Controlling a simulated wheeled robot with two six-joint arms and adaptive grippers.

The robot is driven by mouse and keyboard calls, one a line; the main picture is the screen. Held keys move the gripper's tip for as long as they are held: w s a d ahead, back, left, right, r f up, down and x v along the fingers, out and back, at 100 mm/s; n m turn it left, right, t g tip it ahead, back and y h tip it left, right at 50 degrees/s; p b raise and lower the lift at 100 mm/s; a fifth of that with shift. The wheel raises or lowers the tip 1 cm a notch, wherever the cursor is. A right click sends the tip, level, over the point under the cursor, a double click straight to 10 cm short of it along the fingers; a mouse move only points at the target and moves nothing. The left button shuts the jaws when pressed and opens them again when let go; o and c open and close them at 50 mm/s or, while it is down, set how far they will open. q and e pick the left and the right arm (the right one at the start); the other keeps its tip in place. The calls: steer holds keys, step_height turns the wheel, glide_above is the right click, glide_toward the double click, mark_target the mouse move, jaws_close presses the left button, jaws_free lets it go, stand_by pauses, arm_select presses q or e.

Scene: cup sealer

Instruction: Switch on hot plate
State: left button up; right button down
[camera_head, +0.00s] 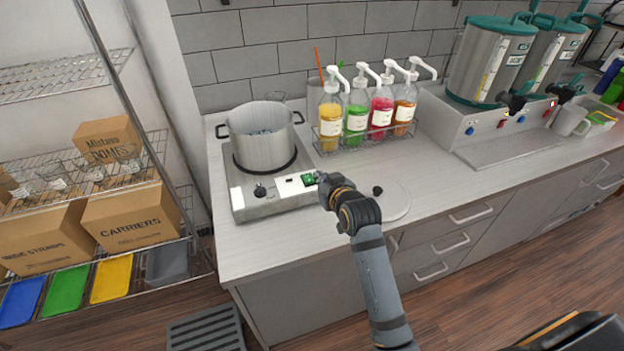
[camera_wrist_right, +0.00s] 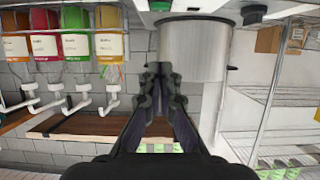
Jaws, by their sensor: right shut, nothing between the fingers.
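The hot plate (camera_head: 243,210) sits at the left end of the counter. Its front panel has a dark knob (camera_head: 260,191) at the left and a small green switch (camera_head: 308,180) at the right. A metal pot (camera_head: 262,140) stands on it; the pot also shows in the wrist view (camera_wrist_right: 197,52), which is upside down. My right gripper (camera_head: 322,181) is at the right end of the panel, beside the green switch. Its fingers (camera_wrist_right: 160,72) are together and empty. I cannot tell whether they touch the switch. My left gripper is out of view.
A wire rack of syrup pump bottles (camera_head: 367,125) stands behind and right of the hot plate. Steel dispensers (camera_head: 493,60) stand further right. A shelf with boxes (camera_head: 132,216) is at the left. The counter front, right of my arm, is mostly clear (camera_head: 450,185).

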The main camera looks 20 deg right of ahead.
steer(key=p, duration=0.2)
glide_above(312, 189)
step_height(312, 189, down, 2)
steer(key=shift+f, duration=0.25)
step_height(312, 189, down, 4)
steer(key=shift+w+r+p, duration=0.15)
steer(key=shift+r+p, duration=0.05)
steer(key=shift+p, duration=0.4)
steer(key=shift+s+f, duration=0.2)
steer(key=shift+f, duration=0.3)
steer(key=shift+w+f, duration=0.1)
